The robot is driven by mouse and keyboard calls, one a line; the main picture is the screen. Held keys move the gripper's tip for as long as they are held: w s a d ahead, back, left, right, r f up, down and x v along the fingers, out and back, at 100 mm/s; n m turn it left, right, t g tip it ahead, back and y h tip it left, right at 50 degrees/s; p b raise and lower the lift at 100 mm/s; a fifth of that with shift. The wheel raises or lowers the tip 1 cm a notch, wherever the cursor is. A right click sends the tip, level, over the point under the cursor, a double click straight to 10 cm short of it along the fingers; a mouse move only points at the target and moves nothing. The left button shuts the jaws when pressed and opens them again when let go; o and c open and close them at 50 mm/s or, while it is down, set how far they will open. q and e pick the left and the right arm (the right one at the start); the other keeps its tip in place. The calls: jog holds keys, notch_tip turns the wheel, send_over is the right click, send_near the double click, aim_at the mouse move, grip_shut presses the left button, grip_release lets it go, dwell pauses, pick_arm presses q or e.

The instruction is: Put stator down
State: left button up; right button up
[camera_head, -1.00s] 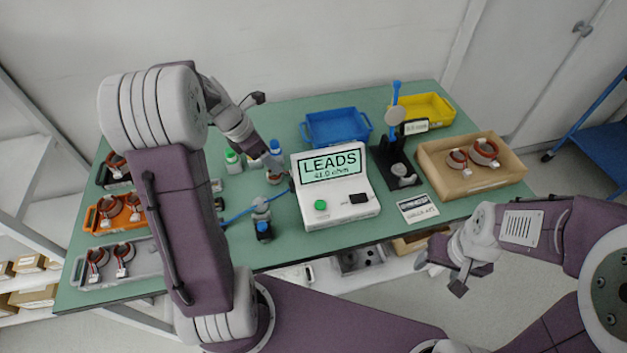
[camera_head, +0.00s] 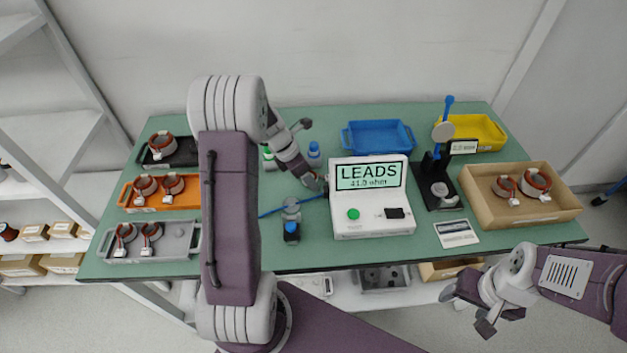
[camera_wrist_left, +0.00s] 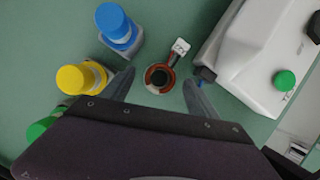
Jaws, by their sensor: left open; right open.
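A stator (camera_wrist_left: 159,78) with a dark core, a reddish-brown ring and a white connector lies on the green table (camera_wrist_left: 178,20) in the left wrist view. My left gripper (camera_wrist_left: 158,82) is open, with one finger on each side of the stator and visible gaps between. In the head view my left arm and gripper (camera_head: 318,182) reach down left of the white tester, and the stator there is mostly hidden. My right gripper (camera_head: 470,308) is open and empty, in front of the table's front edge.
The white tester (camera_head: 372,222) reads LEADS, 41.0 ohm. Blue-capped (camera_wrist_left: 113,22) and yellow-capped (camera_wrist_left: 75,77) bottles stand close to my left gripper. Black (camera_head: 183,158), orange (camera_head: 190,199) and grey (camera_head: 175,254) trays with stators are left; a cardboard box (camera_head: 470,215) with two stators is right.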

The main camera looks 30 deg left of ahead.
pick_arm(q)
jog(key=shift+w+f, duration=0.15)
jog(key=shift+f, duration=0.15)
jog(key=shift+r, duration=0.1)
jog(key=c, duration=0.4)
grip_shut()
jog(key=shift+a+r, duration=0.1)
jog(key=shift+r, duration=0.2)
notch_tip(320, 180, up, 12)
jog(key=f+p, duration=0.1)
jog(key=p, duration=0.2)
jog(key=w+a+p, duration=0.2)
jog(key=a+p, duration=0.1)
jog(key=a, duration=1.6)
jog(key=shift+w+a, duration=0.3)
